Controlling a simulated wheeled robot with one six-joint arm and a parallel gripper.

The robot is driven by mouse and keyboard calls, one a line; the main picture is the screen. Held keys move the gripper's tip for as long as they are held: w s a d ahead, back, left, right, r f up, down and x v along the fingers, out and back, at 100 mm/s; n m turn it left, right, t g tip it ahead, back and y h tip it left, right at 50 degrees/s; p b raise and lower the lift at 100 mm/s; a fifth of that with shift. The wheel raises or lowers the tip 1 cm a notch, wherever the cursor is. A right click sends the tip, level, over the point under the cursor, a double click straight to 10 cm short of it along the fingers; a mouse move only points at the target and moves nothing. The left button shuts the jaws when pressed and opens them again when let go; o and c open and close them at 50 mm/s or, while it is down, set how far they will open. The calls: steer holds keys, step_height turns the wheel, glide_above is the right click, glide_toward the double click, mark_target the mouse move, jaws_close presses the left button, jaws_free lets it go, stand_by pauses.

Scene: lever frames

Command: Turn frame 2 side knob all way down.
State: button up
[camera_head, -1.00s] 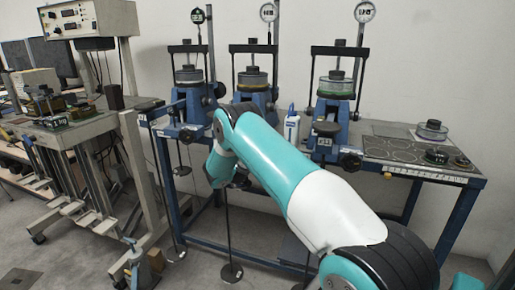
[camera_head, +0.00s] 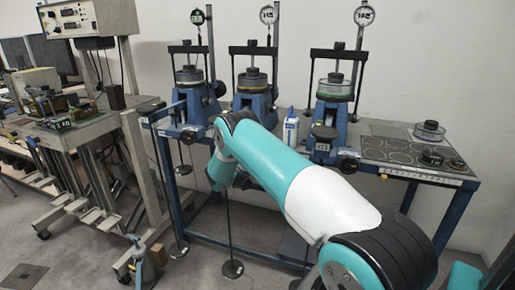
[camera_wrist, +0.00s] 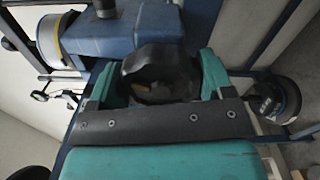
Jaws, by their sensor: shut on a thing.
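Three blue lever frames stand in a row on the blue bench in the head view. The middle one, frame 2 (camera_head: 252,82), has a black crossbar and a dial gauge above it. My arm covers its lower front, so its side knob is hidden there. In the wrist view, the dark lobed knob (camera_wrist: 158,62) sits against the blue frame body (camera_wrist: 150,22). My gripper (camera_wrist: 156,77) has its teal fingers on either side of the knob and is shut on it. The knob's exact turn angle cannot be told.
The left frame (camera_head: 188,100) and right frame (camera_head: 332,110) stand close on either side. A white bottle (camera_head: 291,128) is between the middle and right frames. Rods with weights (camera_head: 232,268) hang below the bench. A grey equipment table (camera_head: 75,130) stands at the left.

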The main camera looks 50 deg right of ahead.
steer(key=o, duration=1.2)
steer(key=shift+w+a+n, duration=0.3)
steer(key=shift+w+a, duration=0.05)
steer(key=shift+w, duration=0.05)
steer(key=shift+s+d, duration=0.15)
steer(key=shift+d, duration=0.05)
steer(key=p+v, duration=0.1)
steer(key=v, duration=0.5)
steer(key=shift+s, duration=0.1)
